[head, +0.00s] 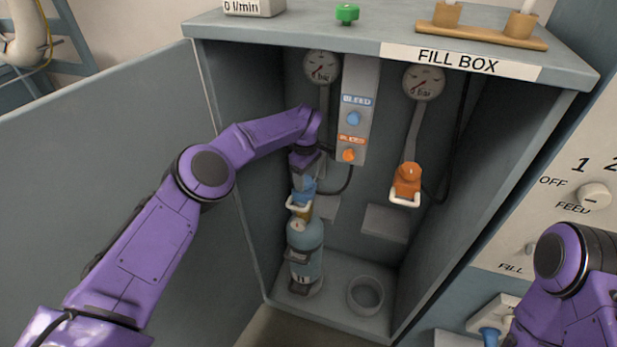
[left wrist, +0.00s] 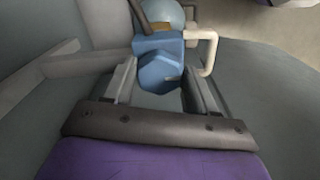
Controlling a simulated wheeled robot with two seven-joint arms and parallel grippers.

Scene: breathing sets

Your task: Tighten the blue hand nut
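The blue hand nut (left wrist: 160,74) is a faceted knob on the front of a blue connector block (left wrist: 175,44) with a cream bent handle (left wrist: 208,52). In the head view the blue connector (head: 302,186) sits on top of the grey-blue cylinder (head: 306,262) standing in the fill box. My left gripper (head: 302,177) points down at the connector from above. In the left wrist view its fingers (left wrist: 160,82) stand on either side of the nut, spread, with a gap showing at the right finger. My right arm shows at the lower right, its gripper outside the view.
The fill box (head: 230,120) surrounds my left arm, with its open door (head: 110,165) at left. An orange connector (head: 407,181) hangs right of the cylinder. An empty ring holder (head: 367,294) sits on the box floor. Blue and orange knobs (head: 352,118) are on the back panel.

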